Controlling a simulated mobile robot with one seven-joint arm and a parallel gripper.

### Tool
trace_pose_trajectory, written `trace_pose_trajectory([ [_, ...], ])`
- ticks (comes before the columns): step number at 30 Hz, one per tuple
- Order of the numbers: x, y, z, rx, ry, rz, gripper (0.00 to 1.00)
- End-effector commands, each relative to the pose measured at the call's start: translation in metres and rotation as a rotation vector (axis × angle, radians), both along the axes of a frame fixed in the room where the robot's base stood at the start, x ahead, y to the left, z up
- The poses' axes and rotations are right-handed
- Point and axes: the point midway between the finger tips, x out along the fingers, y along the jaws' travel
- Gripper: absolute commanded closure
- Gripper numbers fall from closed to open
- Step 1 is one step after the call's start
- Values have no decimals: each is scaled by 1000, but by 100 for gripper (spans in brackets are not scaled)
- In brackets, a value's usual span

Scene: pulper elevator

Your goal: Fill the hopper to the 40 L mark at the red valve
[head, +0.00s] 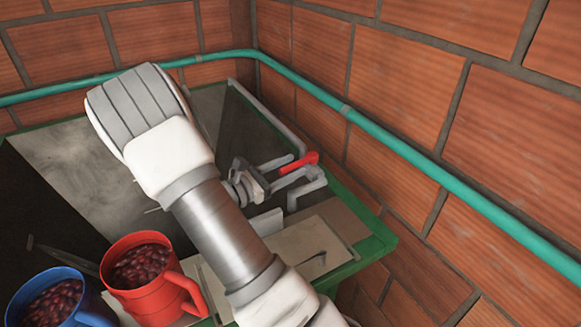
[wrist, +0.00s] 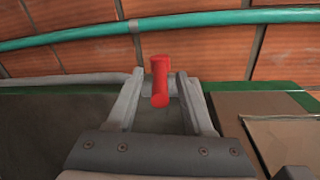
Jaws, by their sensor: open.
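The red valve handle (head: 299,163) sits on grey pipework at the right side of a green-edged unit. In the wrist view the red handle (wrist: 160,80) stands upright between the two fingers of my gripper (wrist: 160,98). The fingers are apart, with a visible gap on each side of the handle. In the head view my gripper (head: 284,170) reaches to the handle from the left, and my arm hides part of the unit. I cannot make out a hopper level or a 40 L mark.
A red mug (head: 146,292) and a blue mug (head: 58,300), both filled with dark red berries, stand at the lower left. A green pipe (head: 400,147) runs along the brick walls (head: 500,120) close behind the valve. The unit's green edge (head: 378,245) is at the right.

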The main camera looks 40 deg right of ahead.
Motion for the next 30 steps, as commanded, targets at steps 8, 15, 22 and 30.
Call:
trace_pose_trajectory([
  [8,1,45,-2,2,-1,6,48],
  [15,0,70,0,0,-1,3,48],
  [22,-1,72,0,0,0,2,48],
  [30,9,75,-3,-3,-116,-12,88],
])
